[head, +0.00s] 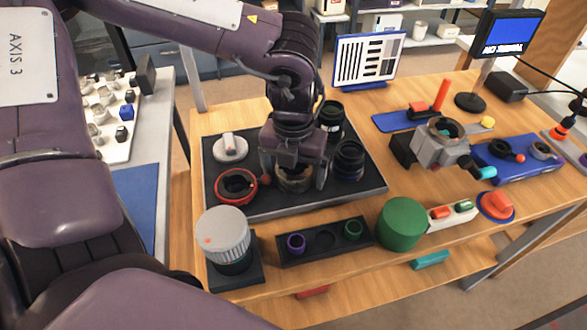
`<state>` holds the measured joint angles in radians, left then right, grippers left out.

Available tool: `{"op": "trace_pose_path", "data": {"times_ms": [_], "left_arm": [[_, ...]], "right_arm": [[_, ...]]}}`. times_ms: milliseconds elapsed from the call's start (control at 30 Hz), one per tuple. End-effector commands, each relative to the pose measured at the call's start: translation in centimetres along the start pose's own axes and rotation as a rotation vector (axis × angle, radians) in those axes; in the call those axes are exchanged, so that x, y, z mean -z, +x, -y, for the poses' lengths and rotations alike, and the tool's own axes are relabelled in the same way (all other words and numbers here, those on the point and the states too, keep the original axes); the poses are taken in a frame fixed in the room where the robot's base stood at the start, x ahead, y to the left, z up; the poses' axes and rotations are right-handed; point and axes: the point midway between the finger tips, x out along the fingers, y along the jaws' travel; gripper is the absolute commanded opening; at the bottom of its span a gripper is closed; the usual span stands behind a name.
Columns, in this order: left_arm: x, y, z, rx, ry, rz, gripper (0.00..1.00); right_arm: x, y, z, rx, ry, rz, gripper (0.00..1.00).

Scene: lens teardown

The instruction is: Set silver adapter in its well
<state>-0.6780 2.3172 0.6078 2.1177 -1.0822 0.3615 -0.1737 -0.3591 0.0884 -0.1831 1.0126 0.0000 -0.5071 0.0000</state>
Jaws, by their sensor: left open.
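My left gripper (293,174) points down over the dark tray (240,208), with its fingers spread. Between and just behind the fingers is a round metallic ring (294,185), which looks like the silver adapter. It appears to sit down at the tray's surface. The gripper hides its upper part, and I cannot tell whether it is fully seated in a well or whether a finger touches it. My right gripper is not in view.
On the tray are a red-rimmed ring (236,187), a white knobbed disc (230,147) and black lens barrels (349,160). A grey clamp fixture (440,148) stands right.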

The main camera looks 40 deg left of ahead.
Motion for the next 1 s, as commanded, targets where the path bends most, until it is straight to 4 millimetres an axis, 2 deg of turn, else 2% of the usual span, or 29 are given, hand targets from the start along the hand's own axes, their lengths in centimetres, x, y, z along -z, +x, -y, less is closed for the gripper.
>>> {"op": "trace_pose_path", "data": {"times_ms": [233,400,500,700,833,1000], "left_arm": [[0.0,0.0,0.0,0.000,0.000,-0.001,0.90],[0.0,0.0,0.0,0.000,0.000,0.000,0.90],[-0.2,-2.6,0.0,0.001,0.000,0.008,0.90],[-0.1,-6.1,0.0,0.001,0.000,0.005,0.90],[-0.1,-7.4,0.0,-0.001,0.000,0.001,0.90],[0.0,-7.8,0.0,-0.001,0.000,0.000,0.90]], "right_arm": [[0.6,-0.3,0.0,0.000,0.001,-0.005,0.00],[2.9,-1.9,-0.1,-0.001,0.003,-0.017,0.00],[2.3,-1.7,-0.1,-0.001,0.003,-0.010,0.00],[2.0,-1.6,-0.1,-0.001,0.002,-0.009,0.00],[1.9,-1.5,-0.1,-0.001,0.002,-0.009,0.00],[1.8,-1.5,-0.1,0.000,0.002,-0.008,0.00]]}}
